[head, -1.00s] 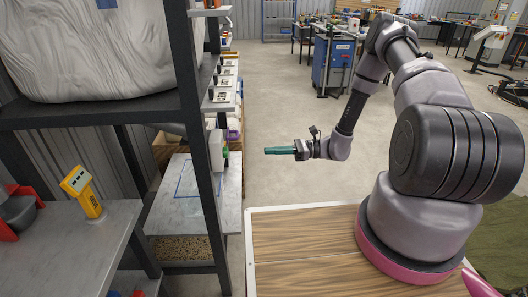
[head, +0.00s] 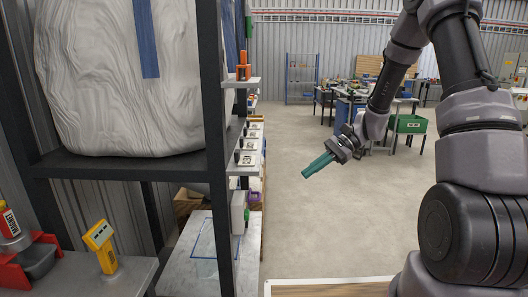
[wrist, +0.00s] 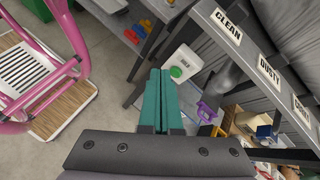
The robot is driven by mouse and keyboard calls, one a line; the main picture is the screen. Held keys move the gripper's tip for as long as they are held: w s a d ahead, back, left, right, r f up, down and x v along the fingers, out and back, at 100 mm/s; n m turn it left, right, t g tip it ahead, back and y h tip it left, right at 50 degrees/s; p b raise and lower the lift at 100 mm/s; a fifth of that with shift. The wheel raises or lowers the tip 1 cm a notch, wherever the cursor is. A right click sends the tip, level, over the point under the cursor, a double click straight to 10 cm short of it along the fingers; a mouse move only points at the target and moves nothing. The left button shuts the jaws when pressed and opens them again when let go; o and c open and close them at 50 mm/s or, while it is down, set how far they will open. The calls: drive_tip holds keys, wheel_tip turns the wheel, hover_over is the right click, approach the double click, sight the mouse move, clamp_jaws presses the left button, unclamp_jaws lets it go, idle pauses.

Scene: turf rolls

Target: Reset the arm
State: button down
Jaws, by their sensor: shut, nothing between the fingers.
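My gripper (head: 318,166) is at the end of my arm, to the right of the shelving in the head view. Its teal fingers point down and left over open floor. The wrist view shows the two teal fingers (wrist: 161,100) pressed together, with nothing between them. The fingers touch nothing that I can see. My arm rises from the right side of the head view and bends down to the gripper.
A dark-framed shelf rack (head: 215,130) stands at the left with a large wrapped bundle (head: 135,80). A yellow device (head: 101,245) stands on the near-left bench. The wrist view shows a white box with a green button (wrist: 182,66). Floor (head: 320,230) is clear.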

drive_tip(key=s+d+r+n+t+h, duration=0.3)
drive_tip(key=s+r, duration=0.5)
drive_tip(key=r, duration=0.4)
drive_tip(key=s+d+r+n+t+h, duration=0.2)
drive_tip(key=s+d+r+t+h, duration=0.4)
drive_tip(key=r, duration=0.6)
drive_tip(key=s+d+t, duration=0.1)
drive_tip(key=s, duration=0.1)
drive_tip(key=shift+s+d+n, duration=0.35)
drive_tip(key=shift+s+n, duration=0.05)
